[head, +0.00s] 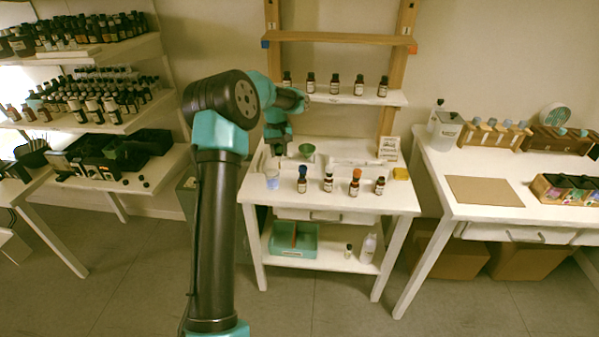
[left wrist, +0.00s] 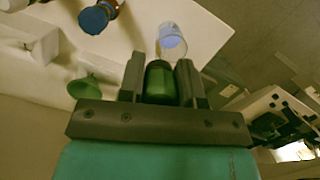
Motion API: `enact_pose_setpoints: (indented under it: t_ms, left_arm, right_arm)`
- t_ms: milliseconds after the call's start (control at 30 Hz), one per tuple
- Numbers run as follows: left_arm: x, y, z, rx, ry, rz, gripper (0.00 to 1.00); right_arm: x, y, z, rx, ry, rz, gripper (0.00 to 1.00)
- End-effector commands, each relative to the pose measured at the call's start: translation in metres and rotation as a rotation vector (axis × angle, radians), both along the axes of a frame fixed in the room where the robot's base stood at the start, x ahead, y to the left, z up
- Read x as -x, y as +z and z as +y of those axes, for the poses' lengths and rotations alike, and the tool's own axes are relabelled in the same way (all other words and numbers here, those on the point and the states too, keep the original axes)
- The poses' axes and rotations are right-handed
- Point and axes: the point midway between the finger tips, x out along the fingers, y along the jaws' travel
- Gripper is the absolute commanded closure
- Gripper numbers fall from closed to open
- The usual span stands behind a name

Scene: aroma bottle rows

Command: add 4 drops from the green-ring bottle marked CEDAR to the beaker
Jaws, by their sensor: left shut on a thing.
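My left gripper (head: 278,148) is above the left back of the middle table, shut on a green-topped bottle. In the left wrist view the green top of this bottle (left wrist: 160,82) shows between the two fingers (left wrist: 160,78); its label is hidden, so I cannot read CEDAR on it. The clear beaker (head: 272,180) with a bluish look stands at the table's left front, below and in front of the gripper. It also shows in the left wrist view (left wrist: 172,40), just beyond the fingertips. My right gripper is not in view.
A blue-topped bottle (head: 302,180) stands right of the beaker, then a dark one (head: 328,183), an orange-topped one (head: 354,184) and another dark one (head: 379,186). A green funnel (head: 307,150) stands behind. Several bottles line the shelf (head: 345,97).

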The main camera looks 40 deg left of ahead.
Motion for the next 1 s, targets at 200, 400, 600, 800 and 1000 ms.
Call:
enact_pose_setpoints:
  t_ms: [200,400,600,800,1000]
  left_arm:
    - [0.006,0.027,0.035,0.000,0.005,0.000,0.74]
    - [0.008,0.030,0.039,0.000,0.003,0.001,0.74]
    - [0.008,0.030,0.039,0.000,0.003,0.001,0.74]
    - [0.008,0.027,0.038,0.000,0.003,0.001,0.74]
    - [0.008,0.019,0.038,0.001,0.004,0.002,0.74]
  right_arm:
    - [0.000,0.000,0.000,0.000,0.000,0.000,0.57]
    - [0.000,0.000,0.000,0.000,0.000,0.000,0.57]
    - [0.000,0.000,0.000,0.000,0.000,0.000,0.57]
    - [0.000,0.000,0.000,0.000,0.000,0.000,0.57]
    - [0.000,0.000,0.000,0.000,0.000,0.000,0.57]
